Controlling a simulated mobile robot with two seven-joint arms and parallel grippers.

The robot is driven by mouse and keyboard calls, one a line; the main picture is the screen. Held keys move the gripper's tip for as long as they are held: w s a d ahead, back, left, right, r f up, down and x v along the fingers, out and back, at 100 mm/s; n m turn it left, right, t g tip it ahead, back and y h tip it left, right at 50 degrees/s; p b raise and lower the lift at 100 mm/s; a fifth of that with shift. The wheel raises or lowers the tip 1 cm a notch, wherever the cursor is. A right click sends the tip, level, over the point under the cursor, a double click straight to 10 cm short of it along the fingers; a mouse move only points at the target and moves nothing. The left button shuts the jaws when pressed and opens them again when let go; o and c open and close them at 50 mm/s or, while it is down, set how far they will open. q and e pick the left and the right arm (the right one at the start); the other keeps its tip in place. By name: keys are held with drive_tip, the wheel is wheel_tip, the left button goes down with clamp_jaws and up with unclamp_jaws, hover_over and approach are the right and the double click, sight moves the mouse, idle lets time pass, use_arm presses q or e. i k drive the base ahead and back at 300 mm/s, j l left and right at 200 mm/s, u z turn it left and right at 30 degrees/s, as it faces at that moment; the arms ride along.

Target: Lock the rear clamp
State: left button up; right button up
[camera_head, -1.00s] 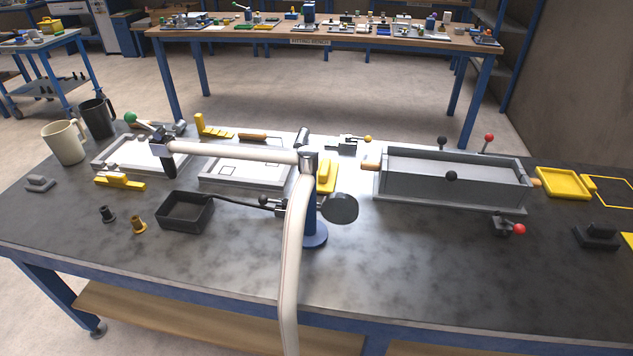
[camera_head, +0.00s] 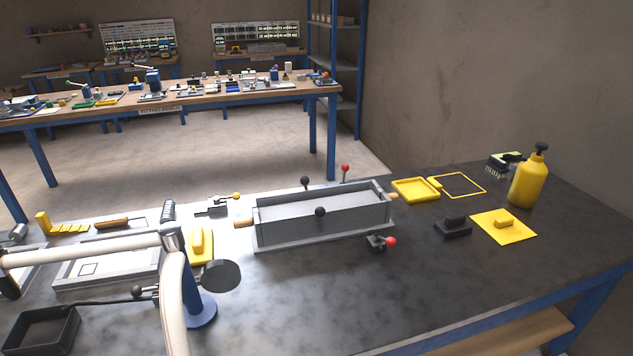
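A long grey open box (camera_head: 285,235) sits on the bench, right of the middle. At its rear edge a clamp handle with a red knob (camera_head: 345,168) stands up; the clamp body below it is hidden behind the box. At the front right a second clamp (camera_head: 376,242) has a red-knobbed handle lying low. One black knob (camera_head: 305,181) stands at the rear edge and another black knob (camera_head: 320,212) is at the front wall. Neither of my grippers is in view.
A black tray (camera_head: 30,335) is at lower left. A yellow tray (camera_head: 416,189), a yellow bottle (camera_head: 529,180) and a black block (camera_head: 453,226) are to the right.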

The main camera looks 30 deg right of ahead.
sight(390, 241)
drive_tip(key=z, duration=1.45)
